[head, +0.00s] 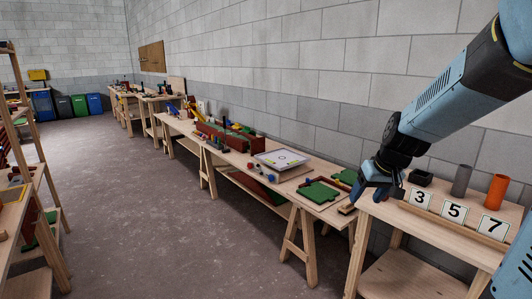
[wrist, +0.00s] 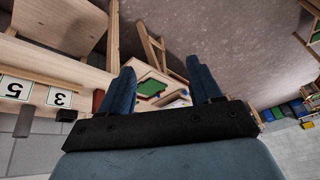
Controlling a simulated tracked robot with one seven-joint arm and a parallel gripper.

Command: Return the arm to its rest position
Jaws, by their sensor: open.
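My gripper (head: 372,184) hangs at the left end of the near table in the head view, below my blue arm that comes in from the top right. In the wrist view my gripper (wrist: 162,88) shows two blue fingers spread apart with nothing between them. Beyond the gap lies a green board (wrist: 152,88) on a bench below. No held thing shows.
The near table (head: 440,210) carries number cards 3 (head: 420,198), 5 (head: 454,211) and 7 (head: 492,227), an orange cylinder (head: 496,191), a grey cylinder (head: 461,180) and a black block (head: 421,178). Benches line the wall. The floor (head: 160,220) at left is clear.

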